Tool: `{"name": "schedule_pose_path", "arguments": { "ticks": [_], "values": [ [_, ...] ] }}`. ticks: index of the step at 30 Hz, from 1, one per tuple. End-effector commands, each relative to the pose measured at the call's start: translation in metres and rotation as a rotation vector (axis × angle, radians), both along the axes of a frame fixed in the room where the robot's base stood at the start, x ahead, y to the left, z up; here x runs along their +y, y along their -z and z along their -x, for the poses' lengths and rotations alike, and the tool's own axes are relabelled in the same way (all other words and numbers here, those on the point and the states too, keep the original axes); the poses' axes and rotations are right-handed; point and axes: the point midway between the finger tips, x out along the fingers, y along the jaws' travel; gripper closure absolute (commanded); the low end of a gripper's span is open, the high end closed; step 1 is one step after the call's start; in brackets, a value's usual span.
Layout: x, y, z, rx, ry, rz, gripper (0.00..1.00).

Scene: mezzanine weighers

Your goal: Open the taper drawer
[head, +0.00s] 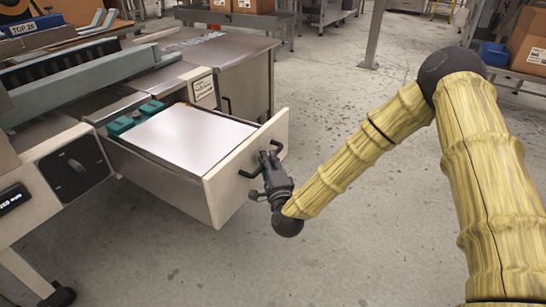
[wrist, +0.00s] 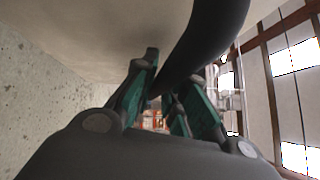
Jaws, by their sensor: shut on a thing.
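The taper drawer (head: 240,178) is a beige-fronted drawer. In the head view it stands pulled well out of the bench, with its inside exposed. A white flat sheet or panel (head: 185,137) and green items (head: 135,117) lie inside it. Its dark bar handle (head: 250,172) is on the front face. My gripper (head: 270,165) is at the front face, shut on this handle. In the wrist view the green-padded fingers (wrist: 163,98) close around the dark curved handle (wrist: 205,50), and the pale drawer front fills the top. The drawer's far inner corners are hidden.
A weigher bench with a steel top (head: 215,52) stands behind the drawer, with a cabinet handle (head: 227,106) beside it. A control panel with a dark knob (head: 76,168) is at left. The concrete floor (head: 330,110) around my arm is clear. Boxes (head: 530,40) stand at the right.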

Motion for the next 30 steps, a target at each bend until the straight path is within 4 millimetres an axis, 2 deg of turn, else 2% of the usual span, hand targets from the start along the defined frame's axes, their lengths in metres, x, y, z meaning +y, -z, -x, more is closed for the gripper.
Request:
{"name": "schedule_pose_path", "arguments": {
  "ticks": [14,15,16,26,30],
  "values": [
    [0.002,0.001,0.002,0.002,-0.007,0.000,1.00],
    [0.002,0.001,0.002,0.002,-0.007,0.000,0.81],
    [0.002,0.001,0.002,0.002,-0.007,0.000,0.77],
    [0.002,0.001,0.003,0.001,-0.006,0.000,0.77],
    [0.001,0.003,0.011,0.002,-0.007,0.000,0.77]
  ]
}}
